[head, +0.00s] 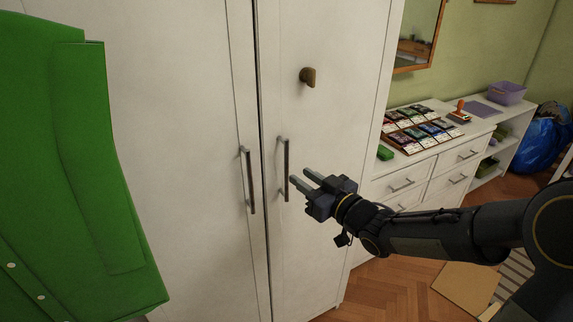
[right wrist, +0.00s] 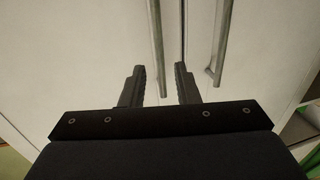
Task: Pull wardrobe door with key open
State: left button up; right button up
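The white wardrobe (head: 185,120) has two doors with a vertical seam between them. The right door (head: 330,130) carries a small brass-brown knob-like piece (head: 307,76), perhaps the key, and a vertical bar handle (head: 284,168). The left door has a similar bar handle (head: 248,180). Both doors look shut. My right gripper (head: 299,178) is open and empty, just right of the right door's handle in the head view. In the right wrist view its fingers (right wrist: 159,84) are spread toward the doors; the left handle (right wrist: 157,45) appears between them, the right handle (right wrist: 220,45) outside. My left gripper is out of view.
A green garment (head: 70,170) fills the left side of the head view. A white dresser (head: 410,178) right of the wardrobe holds a card tray (head: 412,147), a stamp (head: 459,112) and a purple basket (head: 508,93). A cardboard-coloured sheet (head: 465,285) lies on the wooden floor.

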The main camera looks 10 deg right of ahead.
jog(key=p+x, duration=0.1)
jog(key=x, duration=0.6)
jog(key=shift+c, duration=0.5)
grip_shut()
